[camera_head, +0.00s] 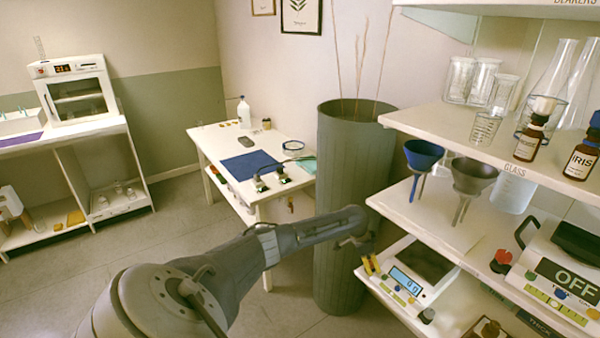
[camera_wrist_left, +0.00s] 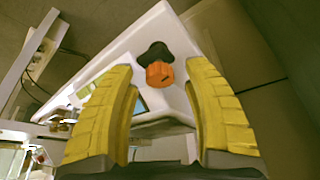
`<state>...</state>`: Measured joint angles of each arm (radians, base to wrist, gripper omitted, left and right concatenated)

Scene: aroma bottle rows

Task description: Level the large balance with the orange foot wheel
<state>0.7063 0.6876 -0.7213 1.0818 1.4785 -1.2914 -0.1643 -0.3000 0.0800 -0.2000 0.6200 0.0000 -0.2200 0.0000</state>
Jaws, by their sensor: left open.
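A white balance (camera_head: 405,293) with a lit blue display reading about 0 g and a dark pan stands on the lower right shelf. My left gripper (camera_head: 371,265) is at its left front corner. In the left wrist view, an orange foot wheel (camera_wrist_left: 160,74) with a black knob-like part (camera_wrist_left: 155,53) sits at a corner of the white body. The yellow fingers of my left gripper (camera_wrist_left: 160,82) are open on either side of the wheel, with gaps. In the head view the orange wheel is not clearly visible. My right gripper is out of view.
A second balance (camera_head: 560,270) showing OFF, with a red wheel (camera_head: 501,260), stands to the right. Funnels (camera_head: 423,155) and glassware (camera_head: 500,95) fill the shelves above. A tall grey-green bin (camera_head: 350,180) stands behind my left arm.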

